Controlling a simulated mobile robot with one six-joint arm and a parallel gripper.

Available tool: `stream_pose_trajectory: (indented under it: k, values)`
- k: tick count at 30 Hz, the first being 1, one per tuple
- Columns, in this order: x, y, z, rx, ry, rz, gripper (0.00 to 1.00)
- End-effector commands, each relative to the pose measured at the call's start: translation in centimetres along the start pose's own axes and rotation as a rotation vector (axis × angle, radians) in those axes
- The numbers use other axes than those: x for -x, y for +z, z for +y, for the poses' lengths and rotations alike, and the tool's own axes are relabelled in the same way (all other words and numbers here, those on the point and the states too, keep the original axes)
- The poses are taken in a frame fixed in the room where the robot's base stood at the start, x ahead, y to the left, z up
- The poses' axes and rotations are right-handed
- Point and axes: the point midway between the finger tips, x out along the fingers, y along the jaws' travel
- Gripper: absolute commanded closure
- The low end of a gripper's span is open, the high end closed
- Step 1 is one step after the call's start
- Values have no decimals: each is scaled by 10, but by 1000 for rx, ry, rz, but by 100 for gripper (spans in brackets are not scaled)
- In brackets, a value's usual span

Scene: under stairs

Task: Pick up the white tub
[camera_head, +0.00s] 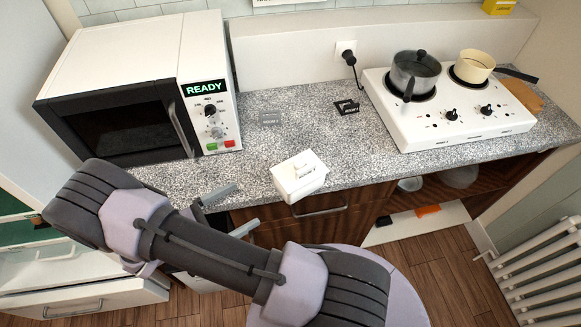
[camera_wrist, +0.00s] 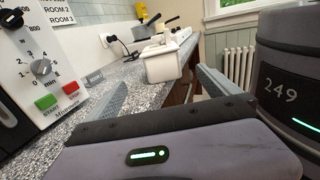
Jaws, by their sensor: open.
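The white tub (camera_head: 298,180) stands upright at the front edge of the speckled countertop, with a small raised piece on its top. It also shows in the wrist view (camera_wrist: 162,67), beyond and between my fingers. My gripper (camera_head: 236,207) is open and empty, to the left of the tub and apart from it, just off the counter's front edge. In the wrist view my two fingers (camera_wrist: 165,92) are spread wide with nothing between them at the tips. My arm crosses the lower part of the head view and hides some of the cabinet front.
A microwave (camera_head: 150,85) reading READY stands at the left. A white hob (camera_head: 450,112) with a dark pot (camera_head: 414,74) and a cream pot (camera_head: 474,66) stands at the right. The counter (camera_head: 290,130) between is mostly clear.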

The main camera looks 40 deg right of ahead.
Motion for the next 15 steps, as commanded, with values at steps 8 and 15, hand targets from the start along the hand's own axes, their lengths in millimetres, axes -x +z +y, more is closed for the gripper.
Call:
stream_pose_trajectory:
  k: [8,15]
  values:
    - [-80,-4,-1,3,-5,-1,0]
    - [-119,-3,0,2,-3,1,0]
